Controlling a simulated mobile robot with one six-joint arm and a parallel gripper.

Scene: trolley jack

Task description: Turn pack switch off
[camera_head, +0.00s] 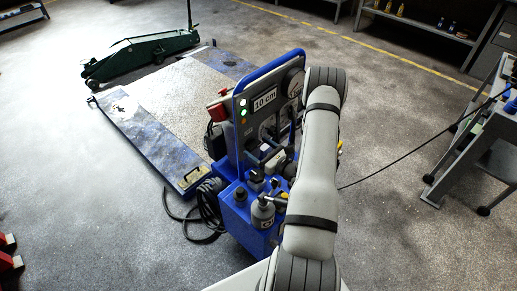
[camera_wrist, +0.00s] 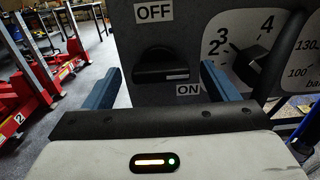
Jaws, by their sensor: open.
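The pack switch (camera_wrist: 160,66) is a black rotary knob on a dark grey panel in the wrist view. A white OFF label (camera_wrist: 154,12) sits above it and a white ON label (camera_wrist: 188,89) at its lower right. The knob's grip lies roughly level, with a pale line on its right part, on the ON side. My gripper (camera_wrist: 161,70) is open, with one blue finger on each side of the knob and visible gaps to it. In the head view the blue power pack (camera_head: 236,205) stands below my arm; the switch and gripper cannot be made out there.
A dial (camera_wrist: 262,45) with a black pointer sits right of the switch. The pack's panel carries a 10 cm display (camera_head: 265,99), a green light (camera_head: 243,102) and a red button (camera_head: 219,110). A green trolley jack (camera_head: 140,55) stands behind. Cables (camera_head: 205,205) lie beside the pack.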

